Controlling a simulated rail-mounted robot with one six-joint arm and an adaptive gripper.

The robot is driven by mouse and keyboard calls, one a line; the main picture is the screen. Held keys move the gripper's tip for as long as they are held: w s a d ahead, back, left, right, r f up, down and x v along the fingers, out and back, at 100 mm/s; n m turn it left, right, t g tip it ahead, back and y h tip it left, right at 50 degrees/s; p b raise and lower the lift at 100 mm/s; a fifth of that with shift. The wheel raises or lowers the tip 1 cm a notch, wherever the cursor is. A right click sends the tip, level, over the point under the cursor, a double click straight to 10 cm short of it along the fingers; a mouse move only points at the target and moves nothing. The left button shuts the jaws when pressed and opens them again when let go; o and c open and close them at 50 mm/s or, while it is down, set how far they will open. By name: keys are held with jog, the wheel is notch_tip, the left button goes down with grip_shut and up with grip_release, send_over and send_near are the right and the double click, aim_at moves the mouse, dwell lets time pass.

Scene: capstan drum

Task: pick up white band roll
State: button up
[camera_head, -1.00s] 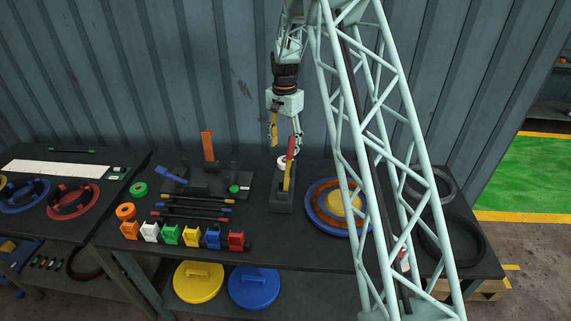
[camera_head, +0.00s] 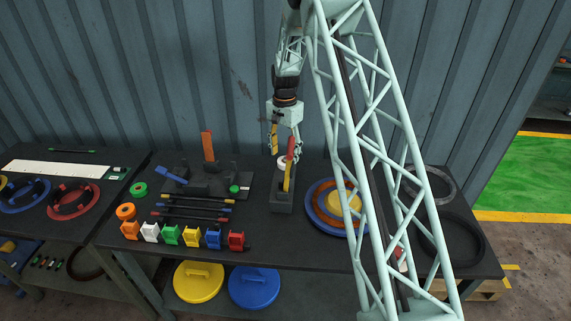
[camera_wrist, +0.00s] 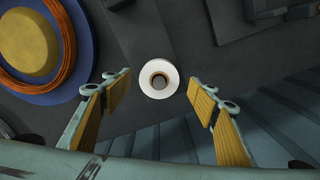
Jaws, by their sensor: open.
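The white band roll (camera_wrist: 158,65) lies on the dark bench top, seen from above in the wrist view as a white ring with a tan core and a dark hole. In the head view my gripper (camera_head: 283,150) is above and around the roll; contact cannot be told.
A blue disc (camera_wrist: 86,71) with orange coil lies to one side. A corrugated wall (camera_head: 240,110) rises close behind. Coloured clips (camera_head: 190,236) line the bench front.

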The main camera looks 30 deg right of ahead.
aim_at(285, 160)
jog(key=shift+f, duration=1.75)
jog(key=shift+c, duration=0.3)
jog(key=c, duration=0.9)
jog(key=shift+r, duration=0.15)
jog(key=shift+r, duration=4.9)
